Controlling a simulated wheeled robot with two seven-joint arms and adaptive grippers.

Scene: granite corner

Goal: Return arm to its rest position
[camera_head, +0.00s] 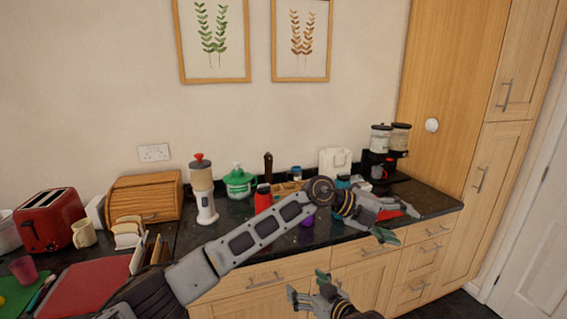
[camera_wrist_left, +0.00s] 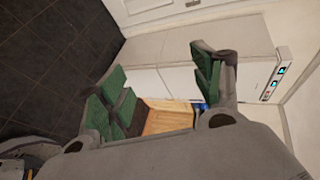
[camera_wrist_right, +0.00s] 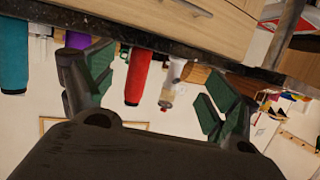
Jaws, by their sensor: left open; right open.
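My left arm (camera_head: 240,243) reaches from the lower left across the front of the counter. Its gripper (camera_head: 403,224) is open and empty by the right part of the counter's front edge. In the left wrist view the open left gripper (camera_wrist_left: 158,92) has nothing between its green pads. My right gripper (camera_head: 308,288) is open and empty, low in front of the drawers, below and left of the left gripper. In the right wrist view the open right gripper (camera_wrist_right: 155,95) shows a red bottle (camera_wrist_right: 137,77) beyond its fingers, apart from them.
Drawers (camera_head: 427,248) lie below; a tall cabinet (camera_head: 497,160) stands right. Floor (camera_wrist_left: 45,60) looks clear.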

